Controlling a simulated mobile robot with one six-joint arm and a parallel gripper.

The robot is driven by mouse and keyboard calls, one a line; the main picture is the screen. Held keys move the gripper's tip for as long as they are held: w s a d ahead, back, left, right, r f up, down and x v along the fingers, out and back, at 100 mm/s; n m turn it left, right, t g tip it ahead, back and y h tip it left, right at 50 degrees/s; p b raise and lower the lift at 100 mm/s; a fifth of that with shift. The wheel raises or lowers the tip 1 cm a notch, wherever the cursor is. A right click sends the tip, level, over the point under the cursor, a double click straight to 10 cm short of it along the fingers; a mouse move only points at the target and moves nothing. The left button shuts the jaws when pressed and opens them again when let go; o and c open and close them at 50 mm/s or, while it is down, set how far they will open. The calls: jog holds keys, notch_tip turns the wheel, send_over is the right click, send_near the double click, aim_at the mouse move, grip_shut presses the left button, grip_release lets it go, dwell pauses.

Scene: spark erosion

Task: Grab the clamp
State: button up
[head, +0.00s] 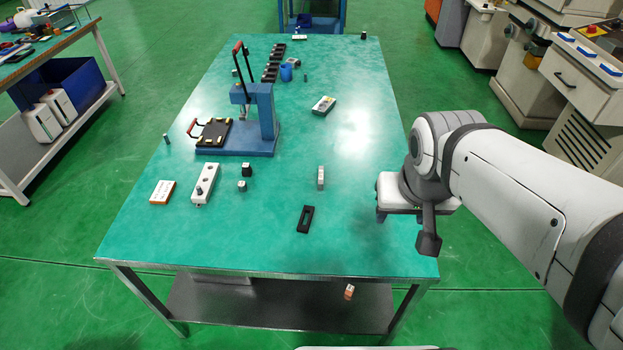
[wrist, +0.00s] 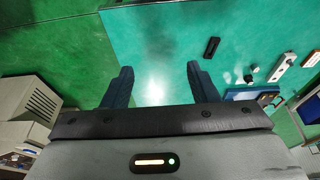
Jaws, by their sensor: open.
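A black slotted bar (head: 305,219) lies flat near the front of the green table; it looks like the clamp, a strap type. It also shows in the wrist view (wrist: 211,47), beyond and a little right of the fingers. My gripper (wrist: 160,69) is open and empty, its two dark fingers apart with only table top between them. In the head view my gripper (head: 408,224) hangs at the table's right edge, to the right of the bar and apart from it.
A white bar (head: 205,184), small dark blocks (head: 247,169), a grey upright piece (head: 320,177) and an orange-white box (head: 162,192) lie near the slotted bar. Bare table separates bar and gripper.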

jog(key=shift+o, duration=0.2)
jog(key=w+a+f+b, duration=0.3)
jog(key=w+f+b, duration=0.1)
jog(key=w+f, duration=0.2)
jog(key=w+a+f+m+b, duration=0.1)
jog(key=w+a+f+b, duration=0.3)
jog(key=w+f+b, duration=0.1)
notch_tip(320, 180, down, 2)
jog(key=shift+w+a+f+h, duration=0.15)
jog(key=shift+w+h, duration=0.25)
jog(key=shift+w, duration=0.5)
jog(key=m+b, duration=0.1)
jog(key=b, duration=0.5)
send_near(306, 220)
jog(key=shift+t, duration=0.5)
jog(key=x, duration=0.6)
jog(key=shift+s+f, duration=0.3)
jog(key=shift+f, duration=0.05)
jog(key=shift+c, duration=0.4)
grip_shut()
